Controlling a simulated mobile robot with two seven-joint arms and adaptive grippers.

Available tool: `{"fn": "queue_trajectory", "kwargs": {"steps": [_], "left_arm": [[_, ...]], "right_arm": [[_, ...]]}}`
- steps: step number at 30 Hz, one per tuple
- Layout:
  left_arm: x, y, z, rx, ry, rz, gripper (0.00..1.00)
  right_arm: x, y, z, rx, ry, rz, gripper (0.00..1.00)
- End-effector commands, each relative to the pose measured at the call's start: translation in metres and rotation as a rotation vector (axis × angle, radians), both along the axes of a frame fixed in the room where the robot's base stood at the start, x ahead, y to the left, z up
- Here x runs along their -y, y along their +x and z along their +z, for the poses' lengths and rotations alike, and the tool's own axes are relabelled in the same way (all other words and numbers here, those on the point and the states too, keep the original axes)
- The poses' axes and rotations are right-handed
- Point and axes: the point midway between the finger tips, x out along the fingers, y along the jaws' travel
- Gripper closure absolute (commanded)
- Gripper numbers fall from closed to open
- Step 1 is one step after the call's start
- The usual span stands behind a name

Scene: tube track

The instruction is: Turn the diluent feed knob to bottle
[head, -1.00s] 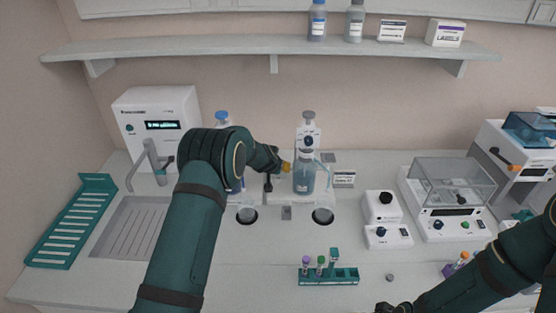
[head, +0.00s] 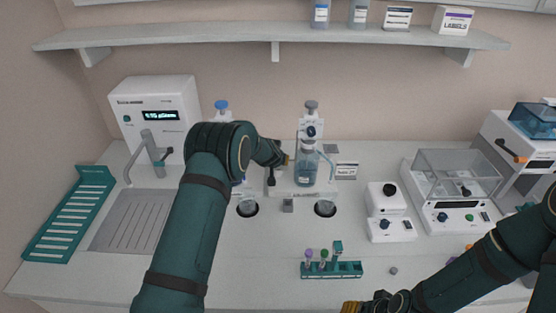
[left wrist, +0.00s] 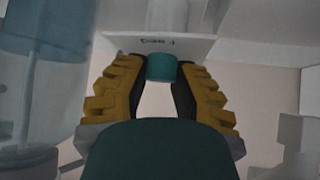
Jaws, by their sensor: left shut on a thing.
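A small teal knob (left wrist: 162,68) shows in the left wrist view below a white plate with small, unreadable lettering. My left gripper (left wrist: 160,85) is shut on this knob, with one yellow-and-black finger on each side. In the head view my left gripper (head: 286,160) is beside the right dispenser bottle (head: 307,165), and the knob is hidden there. The knob's pointing direction cannot be read. My right gripper (head: 352,307) shows only partly at the bottom edge, so its opening cannot be told.
A blue-capped dispenser (head: 222,106) stands behind my left arm. A white display unit (head: 155,110) and sink (head: 130,220) are at left. A teal tube rack (head: 331,270) stands in front. A knobbed white device (head: 386,200) and balance (head: 453,190) are at right.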

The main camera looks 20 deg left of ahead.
Motion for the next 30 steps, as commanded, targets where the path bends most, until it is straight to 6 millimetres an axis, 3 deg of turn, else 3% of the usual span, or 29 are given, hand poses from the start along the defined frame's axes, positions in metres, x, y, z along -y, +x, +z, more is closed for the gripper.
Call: {"fn": "queue_trajectory", "kwargs": {"steps": [13,21,30], "left_arm": [[0.002,0.0,0.0,0.0,0.003,0.049,1.0],[0.003,0.0,0.001,0.001,0.009,0.177,1.0],[0.002,0.0,-0.001,0.002,0.01,0.346,1.0]], "right_arm": [[0.0,0.0,0.007,-0.001,0.0,0.001,0.53],[0.0,0.0,0.016,-0.001,0.001,0.004,0.53],[0.0,0.0,0.012,-0.001,0.001,0.004,0.53]]}}
